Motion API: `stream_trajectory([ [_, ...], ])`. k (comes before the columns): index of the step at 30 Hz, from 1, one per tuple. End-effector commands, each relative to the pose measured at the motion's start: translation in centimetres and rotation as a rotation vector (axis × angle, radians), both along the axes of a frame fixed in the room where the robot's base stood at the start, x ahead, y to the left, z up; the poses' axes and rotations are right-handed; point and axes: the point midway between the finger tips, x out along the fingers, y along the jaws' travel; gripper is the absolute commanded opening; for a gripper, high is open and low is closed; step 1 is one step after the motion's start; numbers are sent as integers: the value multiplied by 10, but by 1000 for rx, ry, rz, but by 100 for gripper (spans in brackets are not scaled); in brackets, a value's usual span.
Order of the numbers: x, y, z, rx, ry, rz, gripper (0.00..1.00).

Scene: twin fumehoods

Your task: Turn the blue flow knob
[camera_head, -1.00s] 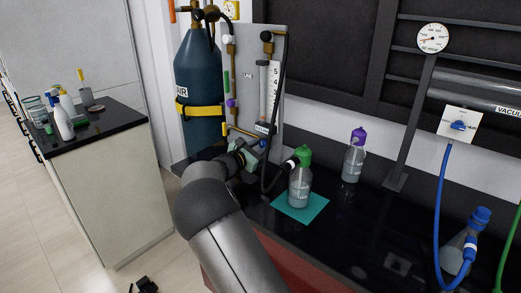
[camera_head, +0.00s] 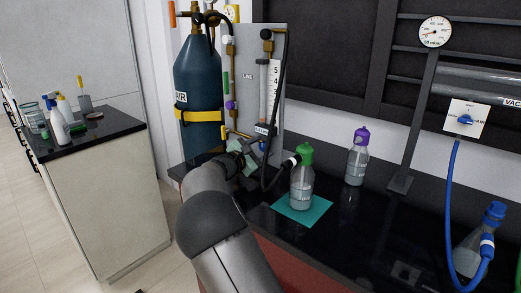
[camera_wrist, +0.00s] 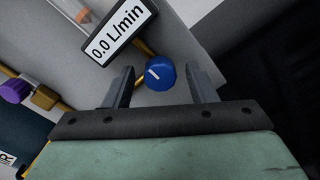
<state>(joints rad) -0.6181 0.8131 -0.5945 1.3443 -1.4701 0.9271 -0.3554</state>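The blue flow knob (camera_wrist: 160,73) has a white pointer line and sits on the grey panel (camera_wrist: 185,45). In the wrist view it lies between the two fingers of my gripper (camera_wrist: 161,80), with gaps on both sides. The fingers are open and point toward the panel; I cannot tell how far the tips are from it. A display (camera_wrist: 117,31) above the knob reads 0.0 L/min. In the head view my gripper (camera_head: 245,149) is at the lower part of the panel (camera_head: 247,45), and the knob is hard to make out there.
A blue AIR cylinder (camera_head: 200,88) stands left of the panel. A green-capped bottle (camera_head: 302,182) stands on a teal mat (camera_head: 318,212), with a purple-capped bottle (camera_head: 357,160) behind. A black hose (camera_head: 277,120) hangs in front of the panel. A purple knob (camera_wrist: 15,90) lies left.

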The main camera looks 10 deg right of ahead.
Motion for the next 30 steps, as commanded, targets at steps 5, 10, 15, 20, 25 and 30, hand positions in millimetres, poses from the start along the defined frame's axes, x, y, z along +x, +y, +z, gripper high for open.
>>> stream_trajectory([
  [5, -1, 2, 0, 0, 1, 1, 51],
  [10, -15, 20, 0, 0, 0, 3, 51],
  [15, -41, 51, 0, 1, 1, 5, 51],
  [20, -67, 81, 0, 0, 2, 5, 51],
  [25, -90, 109, 0, 1, 1, 3, 51],
  [30, -105, 126, 0, 1, 1, 1, 51],
])
